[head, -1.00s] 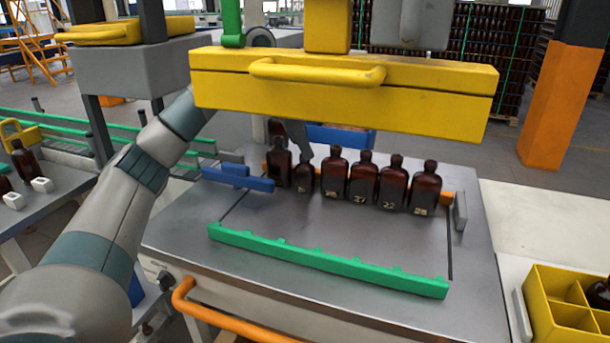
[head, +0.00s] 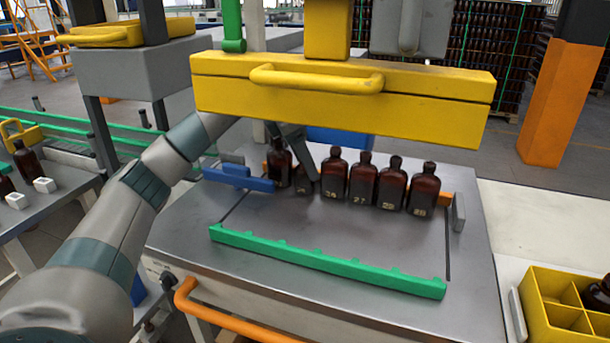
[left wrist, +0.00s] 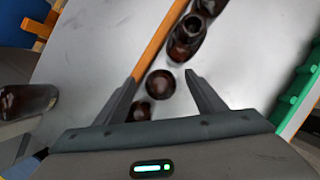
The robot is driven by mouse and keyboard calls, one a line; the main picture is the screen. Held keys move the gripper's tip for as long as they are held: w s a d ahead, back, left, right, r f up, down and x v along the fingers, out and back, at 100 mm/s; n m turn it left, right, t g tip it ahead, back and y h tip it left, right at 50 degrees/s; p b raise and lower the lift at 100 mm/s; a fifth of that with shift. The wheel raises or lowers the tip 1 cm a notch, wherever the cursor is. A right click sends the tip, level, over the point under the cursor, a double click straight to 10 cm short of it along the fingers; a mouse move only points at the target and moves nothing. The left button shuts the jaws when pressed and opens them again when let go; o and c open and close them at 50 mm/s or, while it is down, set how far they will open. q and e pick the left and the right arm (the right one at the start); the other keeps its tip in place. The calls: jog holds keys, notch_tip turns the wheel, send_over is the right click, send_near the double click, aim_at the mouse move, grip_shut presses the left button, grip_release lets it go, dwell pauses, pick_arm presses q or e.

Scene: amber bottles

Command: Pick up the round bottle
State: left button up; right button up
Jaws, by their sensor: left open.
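A row of dark amber bottles stands on the grey table. The small, low bottle (head: 303,187), second from the left, appears to be the round one. My left gripper (head: 293,155) is over it in the head view, and a finger hides its upper part. In the left wrist view, a round dark bottle (left wrist: 160,84) lies between the open finger tips of my left gripper (left wrist: 160,76), with gaps on both sides. A smaller dark round shape (left wrist: 140,111) shows closer to the palm. My right gripper is out of view.
Taller bottles (head: 334,178) stand close on the right, and one tall bottle (head: 279,165) on the left. A yellow beam (head: 340,105) hangs above. A green rail (head: 325,262) crosses the table's front. A blue block (head: 240,178) sits at left. The middle table is clear.

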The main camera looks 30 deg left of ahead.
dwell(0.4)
pick_arm(q)
jog(key=c, duration=1.2)
jog(key=shift+r, duration=0.15)
